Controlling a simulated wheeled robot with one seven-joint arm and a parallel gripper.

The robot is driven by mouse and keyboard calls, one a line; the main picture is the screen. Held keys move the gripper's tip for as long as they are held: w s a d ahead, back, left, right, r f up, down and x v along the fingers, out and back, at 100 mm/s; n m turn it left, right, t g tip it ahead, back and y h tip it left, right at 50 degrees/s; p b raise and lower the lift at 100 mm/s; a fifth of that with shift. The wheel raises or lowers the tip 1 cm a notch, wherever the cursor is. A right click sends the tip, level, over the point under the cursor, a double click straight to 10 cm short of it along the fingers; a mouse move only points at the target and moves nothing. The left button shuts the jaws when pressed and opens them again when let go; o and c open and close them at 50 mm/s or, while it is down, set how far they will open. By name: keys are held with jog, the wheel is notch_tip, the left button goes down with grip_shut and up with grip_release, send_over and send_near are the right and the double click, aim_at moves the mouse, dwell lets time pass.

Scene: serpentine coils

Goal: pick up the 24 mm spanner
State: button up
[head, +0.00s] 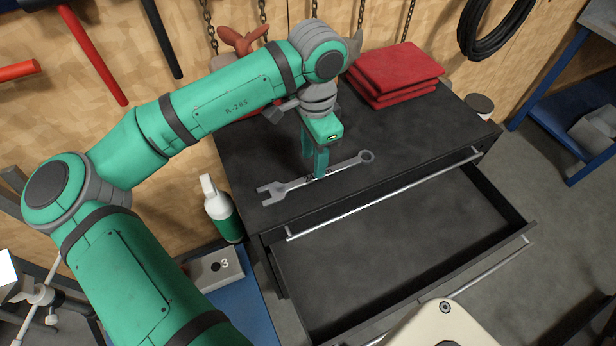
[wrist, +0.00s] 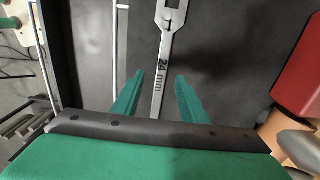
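The 24 mm spanner (head: 345,167) is a long grey metal wrench lying flat on the dark top of the tool cabinet (head: 415,130), near its front edge. Its open jaw is at the left and its ring end at the right. In the wrist view the spanner (wrist: 161,75) shows its "24 mm" marking. My gripper (head: 317,174) points down over the middle of the handle. In the wrist view my gripper (wrist: 153,88) is open, with one green finger on each side of the handle and gaps visible. I cannot tell the exact fingertip height.
An open, empty drawer (head: 400,245) sticks out at the cabinet's front, below a metal handle bar (head: 390,190). Folded red cloths (head: 395,75) lie at the back right, near a small jar (head: 480,105). A white and green bottle (head: 221,210) stands left of the cabinet.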

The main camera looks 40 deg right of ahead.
aim_at(309, 179)
jog(key=shift+w+a+f, duration=0.1)
jog(key=shift+a+f, duration=0.05)
jog(key=shift+f, duration=0.8)
jog(key=shift+w+a+f, duration=0.1)
jog(key=shift+f, duration=0.85)
jog(key=shift+w+a+f, duration=0.1)
jog(key=shift+a+f, duration=0.05)
jog(key=shift+f, duration=0.8)
jog(key=shift+c, duration=0.6)
grip_shut()
